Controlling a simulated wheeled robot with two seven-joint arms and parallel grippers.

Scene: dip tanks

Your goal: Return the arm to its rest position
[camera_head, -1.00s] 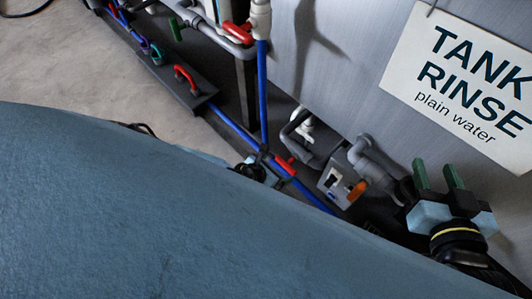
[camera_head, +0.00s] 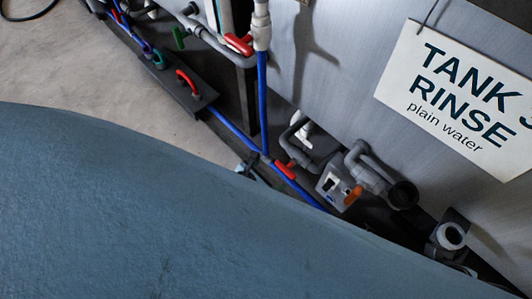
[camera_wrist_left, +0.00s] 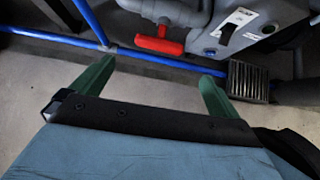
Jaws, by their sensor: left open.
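My left gripper (camera_head: 246,167) only just shows in the head view, past the edge of my large blue-grey body, which hides most of it. In the left wrist view my left gripper (camera_wrist_left: 157,70) has its two green fingers spread wide apart with nothing between them. They hang over bare floor, short of a blue pipe (camera_wrist_left: 160,58) and a red valve handle (camera_wrist_left: 158,40). My right gripper is not seen in the head view.
A grey switch box (camera_head: 338,187) and grey pipework (camera_head: 372,172) stand below a metal tank (camera_head: 345,75) with a "TANK RINSE plain water" sign (camera_head: 455,100).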

